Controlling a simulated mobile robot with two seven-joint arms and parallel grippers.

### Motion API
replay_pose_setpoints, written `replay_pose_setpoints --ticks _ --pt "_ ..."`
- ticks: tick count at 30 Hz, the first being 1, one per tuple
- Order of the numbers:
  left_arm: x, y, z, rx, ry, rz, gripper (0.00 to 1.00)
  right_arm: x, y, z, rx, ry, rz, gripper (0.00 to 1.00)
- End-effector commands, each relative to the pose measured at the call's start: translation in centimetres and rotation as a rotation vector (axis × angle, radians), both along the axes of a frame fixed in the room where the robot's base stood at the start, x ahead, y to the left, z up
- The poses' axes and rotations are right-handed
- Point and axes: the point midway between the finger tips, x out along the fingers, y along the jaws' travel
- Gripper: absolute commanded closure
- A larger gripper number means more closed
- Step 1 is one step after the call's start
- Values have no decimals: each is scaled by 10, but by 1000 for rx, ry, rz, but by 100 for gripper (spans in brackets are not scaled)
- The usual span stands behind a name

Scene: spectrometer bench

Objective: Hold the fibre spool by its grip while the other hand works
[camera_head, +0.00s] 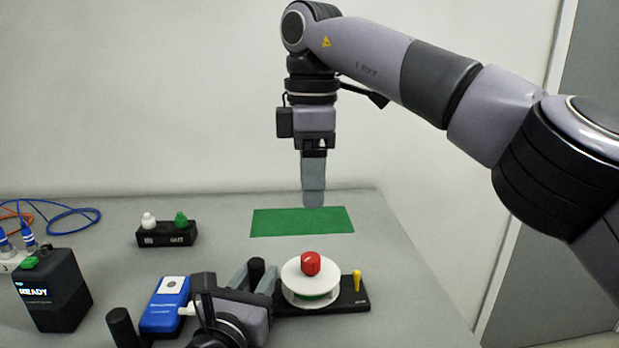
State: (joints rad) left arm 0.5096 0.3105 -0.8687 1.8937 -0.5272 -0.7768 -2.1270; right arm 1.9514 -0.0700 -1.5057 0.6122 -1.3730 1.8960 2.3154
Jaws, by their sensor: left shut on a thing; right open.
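The fibre spool (298,279) has white flanges with a little green between them and a red knob (311,264) on top. It sits on a black base (350,298) with a yellow peg (357,280) at its right end. A black upright grip (256,268) stands at the base's left end. My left gripper (254,277) is shut on this grip, with a finger on either side of it. My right gripper (313,200) points down over the green mat (271,223), behind the spool. It is open and seen edge-on, with nothing visible in it.
A blue device (166,308) lies left of my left gripper. A black box reading "READY" (50,291) stands at the left, near a connector panel with blue and orange cables (70,212). A black holder with white and green caps (167,235) stands behind. The table's right side is clear.

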Motion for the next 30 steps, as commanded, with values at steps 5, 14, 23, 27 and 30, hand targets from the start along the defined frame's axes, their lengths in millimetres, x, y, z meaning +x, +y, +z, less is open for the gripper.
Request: replay_pose_setpoints --ticks 5,14,23,27,30 --pt "0 0 1 -2 -2 -1 38 0 0 0 0 0 0 42" --pt "-2 0 0 -1 -1 -1 38 0 0 -1 0 0 -1 42" --pt "-36 11 0 0 0 -2 38 0 0 0 0 0 -1 42" --pt "-61 19 -1 0 1 -3 38 0 0 0 0 0 -1 42" --pt "-78 25 -1 0 1 -2 38 0 0 0 0 0 -1 42"
